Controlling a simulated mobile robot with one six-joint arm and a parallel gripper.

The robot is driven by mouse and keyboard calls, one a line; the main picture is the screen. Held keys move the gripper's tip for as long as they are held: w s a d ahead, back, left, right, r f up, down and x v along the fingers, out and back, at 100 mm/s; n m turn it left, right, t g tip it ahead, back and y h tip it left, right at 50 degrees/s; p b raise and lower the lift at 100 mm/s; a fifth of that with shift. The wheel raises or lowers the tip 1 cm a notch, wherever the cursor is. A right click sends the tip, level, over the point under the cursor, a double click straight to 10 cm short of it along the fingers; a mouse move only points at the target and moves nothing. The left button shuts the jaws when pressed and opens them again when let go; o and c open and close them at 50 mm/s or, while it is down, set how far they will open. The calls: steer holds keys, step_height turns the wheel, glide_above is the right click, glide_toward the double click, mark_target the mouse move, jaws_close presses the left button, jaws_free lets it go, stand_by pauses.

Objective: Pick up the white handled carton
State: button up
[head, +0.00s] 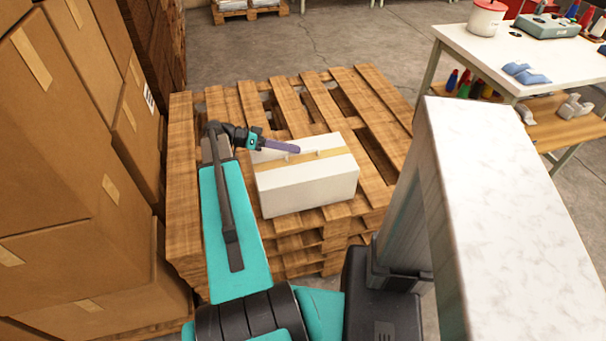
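The white carton (312,187) sits on top of the stacked wooden pallets, with a tan tape strip along its top. A small pale handle shows on the tape near the middle of the top. My gripper (294,150) is over the carton's far left part, its purple finger pointing right toward the handle. Only one finger shows clearly, so I cannot tell if it is open or touching the handle. The carton appears to rest on the pallet.
Stacked wooden pallets (345,90) have bare slats behind and right of the carton. Brown boxes (50,130) rise in a tall stack close on the left. A white-topped workbench (470,50) with tools stands at the right. Concrete floor (345,35) is open behind the pallets.

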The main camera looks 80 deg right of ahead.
mark_target(304, 151)
steer(key=shift+p+x, duration=0.6)
steer(key=shift+x, duration=1.95)
jaws_close()
steer(key=shift+r, duration=0.1)
